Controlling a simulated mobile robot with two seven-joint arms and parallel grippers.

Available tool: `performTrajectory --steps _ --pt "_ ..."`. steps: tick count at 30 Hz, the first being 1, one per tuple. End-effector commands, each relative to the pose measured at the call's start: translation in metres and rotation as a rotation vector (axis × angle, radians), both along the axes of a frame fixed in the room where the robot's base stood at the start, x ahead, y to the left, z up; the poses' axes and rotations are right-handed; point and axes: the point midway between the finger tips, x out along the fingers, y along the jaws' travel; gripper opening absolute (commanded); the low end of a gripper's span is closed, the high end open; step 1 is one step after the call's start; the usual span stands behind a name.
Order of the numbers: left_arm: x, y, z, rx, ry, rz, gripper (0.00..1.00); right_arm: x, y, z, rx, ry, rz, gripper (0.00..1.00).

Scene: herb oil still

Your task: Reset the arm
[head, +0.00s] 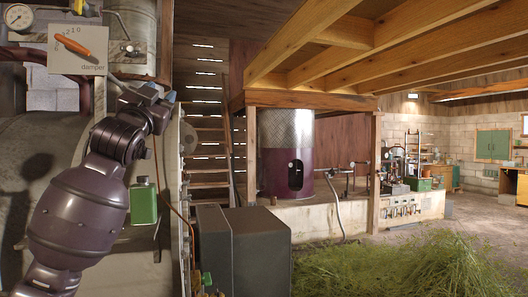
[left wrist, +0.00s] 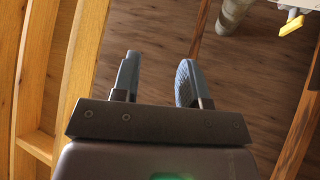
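My left arm rises at the left of the head view, with its left gripper (head: 160,97) raised just below and right of the damper plate. The left wrist view shows the same gripper (left wrist: 158,82) with its two fingers apart and nothing between them. The damper plate (head: 90,62) is pale, with marked numbers and an orange lever (head: 74,45); the gripper is apart from the lever. My right gripper is not in either view.
A green can (head: 143,203) stands beside my left arm. Dark grey boxes (head: 262,255) stand at the lower middle. A wooden ladder (head: 208,150) and a steel and purple still vessel (head: 286,150) stand behind. Cut herbs (head: 410,268) cover the floor at right.

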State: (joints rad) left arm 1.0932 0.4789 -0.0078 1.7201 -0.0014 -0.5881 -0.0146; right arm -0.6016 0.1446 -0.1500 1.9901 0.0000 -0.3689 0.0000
Motion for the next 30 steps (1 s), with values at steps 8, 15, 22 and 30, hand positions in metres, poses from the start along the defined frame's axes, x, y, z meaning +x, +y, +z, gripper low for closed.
performTrajectory --steps 8,15,22,30 --pt "0.018 -0.006 -0.16 -0.002 0.14 -0.059 0.4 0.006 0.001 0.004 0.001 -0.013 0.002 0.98" --pt "0.005 -0.004 -0.289 -0.032 0.271 -0.094 0.4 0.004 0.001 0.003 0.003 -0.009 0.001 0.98" --pt "-0.028 0.002 -0.406 -0.08 0.417 -0.104 0.4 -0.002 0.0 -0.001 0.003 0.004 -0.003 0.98" --pt "-0.091 0.012 -0.534 -0.152 0.615 -0.084 0.4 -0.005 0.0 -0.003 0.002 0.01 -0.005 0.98"
